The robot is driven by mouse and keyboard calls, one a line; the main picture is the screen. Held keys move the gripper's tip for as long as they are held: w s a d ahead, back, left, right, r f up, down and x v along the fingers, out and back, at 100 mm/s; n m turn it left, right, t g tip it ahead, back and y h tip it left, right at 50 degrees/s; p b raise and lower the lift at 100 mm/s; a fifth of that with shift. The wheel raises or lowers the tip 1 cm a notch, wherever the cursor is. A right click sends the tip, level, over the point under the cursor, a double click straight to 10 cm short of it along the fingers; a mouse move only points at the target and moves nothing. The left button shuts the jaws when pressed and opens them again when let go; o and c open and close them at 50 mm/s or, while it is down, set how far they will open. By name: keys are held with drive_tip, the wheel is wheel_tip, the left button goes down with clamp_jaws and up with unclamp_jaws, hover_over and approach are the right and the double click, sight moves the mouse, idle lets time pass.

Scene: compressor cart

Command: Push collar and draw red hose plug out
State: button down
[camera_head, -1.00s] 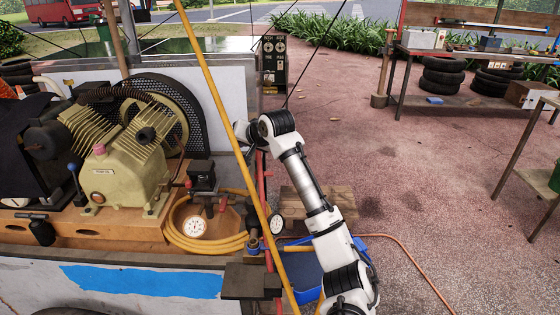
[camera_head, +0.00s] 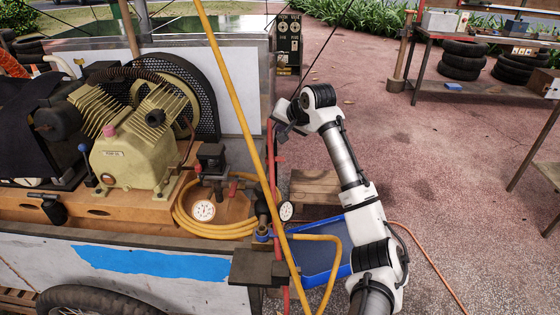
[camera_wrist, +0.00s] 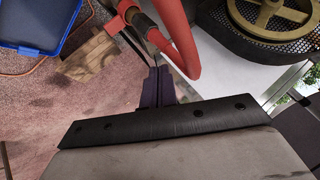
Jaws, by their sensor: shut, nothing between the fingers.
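The red hose (camera_wrist: 180,42) bends through the top of the wrist view, ending at a dark metallic coupling (camera_wrist: 146,26) with a red part beyond it. Which piece is the collar and which the plug is not clear. My gripper (camera_wrist: 157,72) is shut and empty, its dark fingertips just below the coupling and close to the hose; contact cannot be told. In the head view, my gripper (camera_head: 283,125) is at the cart's right edge, small and partly obscured. A red hose (camera_head: 277,165) runs down that edge, with the yellow pole partly in front.
The compressor (camera_head: 130,155) and coiled yellow hose (camera_head: 185,222) sit on the cart. A slanted yellow pole (camera_head: 235,100) stands between camera and arm. A pallet (camera_head: 315,186) and blue tray (camera_head: 325,262) lie beside the cart.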

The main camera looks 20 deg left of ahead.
drive_tip(key=b, duration=0.6)
hover_over(282, 160)
wheel_tip(282, 160, down, 6)
drive_tip(key=shift+s, duration=0.1)
drive_tip(key=shift+f+p, duration=0.3)
drive_tip(key=shift+f, duration=0.6)
drive_tip(key=shift+f, duration=0.1)
idle(0.7)
drive_tip(key=shift+f, duration=0.35)
drive_tip(key=shift+f, duration=0.55)
idle(0.8)
drive_tip(key=shift+r+p, duration=0.15)
drive_tip(key=shift+p, duration=0.2)
drive_tip(key=shift+r+p, duration=0.8)
drive_tip(key=shift+p, duration=0.1)
